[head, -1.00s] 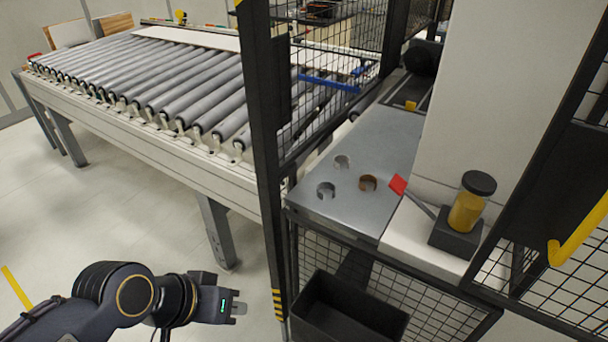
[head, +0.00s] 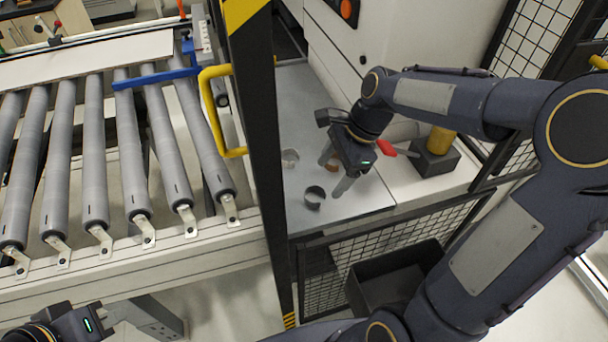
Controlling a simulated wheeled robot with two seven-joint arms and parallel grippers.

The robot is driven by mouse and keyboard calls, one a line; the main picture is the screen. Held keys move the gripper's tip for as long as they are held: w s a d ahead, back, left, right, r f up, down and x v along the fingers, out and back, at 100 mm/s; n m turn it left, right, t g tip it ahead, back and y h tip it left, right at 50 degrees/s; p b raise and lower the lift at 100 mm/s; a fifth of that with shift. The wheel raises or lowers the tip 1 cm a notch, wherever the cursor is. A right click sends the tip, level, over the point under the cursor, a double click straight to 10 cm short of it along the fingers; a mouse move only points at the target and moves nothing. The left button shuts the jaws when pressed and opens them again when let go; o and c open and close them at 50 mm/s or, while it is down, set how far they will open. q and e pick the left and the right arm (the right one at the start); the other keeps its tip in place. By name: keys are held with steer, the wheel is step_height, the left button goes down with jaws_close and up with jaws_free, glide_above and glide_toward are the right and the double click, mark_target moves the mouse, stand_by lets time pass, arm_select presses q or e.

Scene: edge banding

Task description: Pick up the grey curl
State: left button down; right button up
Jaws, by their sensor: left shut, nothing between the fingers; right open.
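The grey curl (head: 314,195), a dark open ring, lies on the metal tabletop (head: 310,110) near its front edge. A pale curl (head: 290,157) lies behind it to the left. A brown curl (head: 334,162) is partly hidden by my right gripper (head: 334,173). The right gripper is open and points down over the tabletop, just right of the grey curl, with its fingers around where the brown curl shows. I cannot tell its height. Nothing is held in it. My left gripper (head: 108,314) is shut and empty at the bottom left, away from the tabletop.
A black and yellow post (head: 262,150) stands left of the tabletop, beside a roller conveyor (head: 95,150). A black bin (head: 385,270) sits below, by mesh fencing.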

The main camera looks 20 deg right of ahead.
mark_target(317, 199)
steer(key=shift+w+a+f+m, duration=0.25)
steer(key=shift+w+f, duration=0.15)
steer(key=shift+f, duration=0.25)
steer(key=shift+w+a+f+m, duration=0.1)
steer(key=shift+w+f+m, duration=0.2)
steer(key=shift+f, duration=0.3)
steer(key=shift+a+f, duration=0.1)
steer(key=shift+f, duration=0.25)
steer(key=x, duration=0.5)
steer(key=shift+p, duration=0.4)
steer(key=c, duration=1.1)
